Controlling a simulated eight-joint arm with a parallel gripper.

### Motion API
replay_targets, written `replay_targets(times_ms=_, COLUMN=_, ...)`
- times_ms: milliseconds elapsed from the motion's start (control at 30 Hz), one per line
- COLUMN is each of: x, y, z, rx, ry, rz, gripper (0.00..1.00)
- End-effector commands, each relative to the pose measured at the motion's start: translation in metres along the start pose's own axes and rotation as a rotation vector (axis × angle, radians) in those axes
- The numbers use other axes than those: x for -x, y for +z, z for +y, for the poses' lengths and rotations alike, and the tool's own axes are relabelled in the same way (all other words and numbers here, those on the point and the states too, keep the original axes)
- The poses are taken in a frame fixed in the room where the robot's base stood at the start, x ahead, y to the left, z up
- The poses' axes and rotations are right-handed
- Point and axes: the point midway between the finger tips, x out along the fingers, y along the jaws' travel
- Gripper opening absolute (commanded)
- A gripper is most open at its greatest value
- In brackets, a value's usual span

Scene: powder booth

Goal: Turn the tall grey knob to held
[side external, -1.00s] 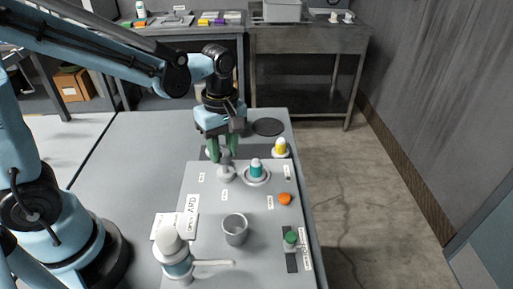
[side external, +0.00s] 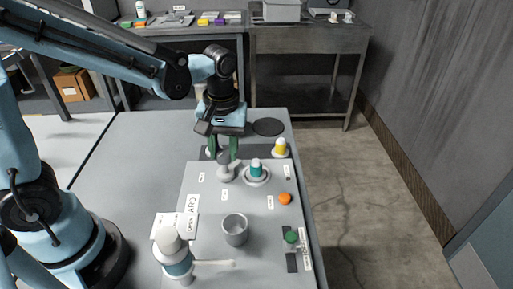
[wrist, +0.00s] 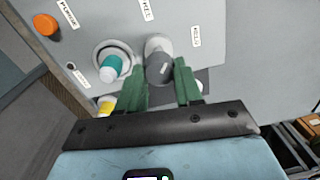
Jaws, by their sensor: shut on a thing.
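The tall grey knob (side external: 226,166) stands on the grey panel (side external: 215,210), on a pale round base. It also shows in the wrist view (wrist: 158,66), with a darker grey upper part. My gripper (side external: 223,150) points down over it, its green fingers on either side of the knob's top. In the wrist view my gripper (wrist: 160,82) is shut on the knob. A white label (wrist: 196,36) that seems to read held lies right of the knob; another label (wrist: 146,10) lies above it. The knob's exact pointing direction is hard to tell.
A teal-topped knob (side external: 256,168) stands close right of the grey knob. A yellow-topped piece (side external: 280,147) is behind it. An orange button (side external: 285,198), a grey cup (side external: 235,229), a green-topped piece (side external: 291,238) and a white-and-teal handled piece (side external: 176,257) stand nearer the camera.

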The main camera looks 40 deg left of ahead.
Motion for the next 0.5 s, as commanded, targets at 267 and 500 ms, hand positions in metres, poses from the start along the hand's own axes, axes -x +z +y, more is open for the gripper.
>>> replay_targets(times_ms=267, x=0.0006, y=0.0004, z=0.0004, rx=-0.262, ry=-0.002, rz=0.011, gripper=0.04)
replay_targets(times_ms=500, x=0.0007, y=0.0009, z=0.0008, rx=-0.488, ry=-0.003, rz=0.020, gripper=0.04)
